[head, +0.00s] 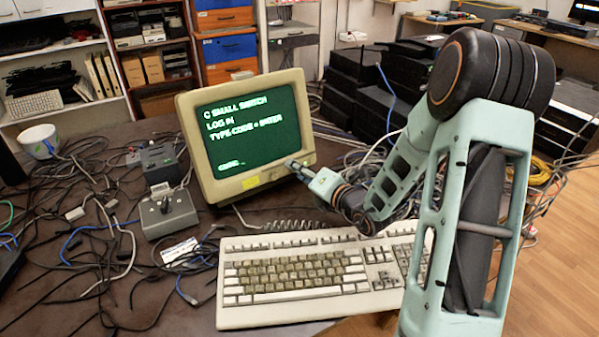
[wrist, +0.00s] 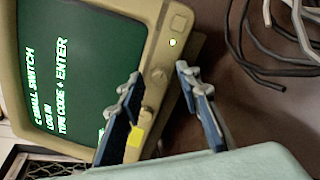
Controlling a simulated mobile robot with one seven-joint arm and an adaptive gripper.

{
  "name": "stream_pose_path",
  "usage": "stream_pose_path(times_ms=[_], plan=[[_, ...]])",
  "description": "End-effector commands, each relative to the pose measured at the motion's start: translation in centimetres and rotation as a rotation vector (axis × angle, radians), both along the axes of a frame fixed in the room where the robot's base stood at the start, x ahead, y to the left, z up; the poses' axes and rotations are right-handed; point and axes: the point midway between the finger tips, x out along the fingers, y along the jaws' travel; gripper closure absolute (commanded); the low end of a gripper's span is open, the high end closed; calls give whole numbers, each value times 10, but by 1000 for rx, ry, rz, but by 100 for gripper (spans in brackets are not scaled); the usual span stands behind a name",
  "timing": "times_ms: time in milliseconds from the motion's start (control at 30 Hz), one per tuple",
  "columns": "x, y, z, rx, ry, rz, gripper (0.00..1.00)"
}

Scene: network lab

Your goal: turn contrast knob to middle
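The beige monitor (head: 247,135) stands on the desk, its lit green screen showing text. In the wrist view, the monitor's bezel (wrist: 140,40) runs down the middle, with a small round knob (wrist: 158,76) and another knob-like bump (wrist: 151,100) on it. I cannot read which one is the contrast knob or where it points. My gripper (head: 294,165) is at the lower right of the monitor's front. In the wrist view my gripper (wrist: 158,75) has its fingers apart, one on each side of the knob area. Contact with a knob cannot be made out.
A beige keyboard (head: 320,275) lies in front of the monitor, below my arm. Black equipment (head: 365,85) is stacked behind at the right. More cables (wrist: 275,40) lie beside the monitor.

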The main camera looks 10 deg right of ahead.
Motion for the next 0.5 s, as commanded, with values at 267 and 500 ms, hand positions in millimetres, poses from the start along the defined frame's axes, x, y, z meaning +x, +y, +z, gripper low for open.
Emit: stream_pose_path(times_ms=[267,500], plan=[[0,0,0,0,0,0,94],[0,0,0,-1,0,0,100]])
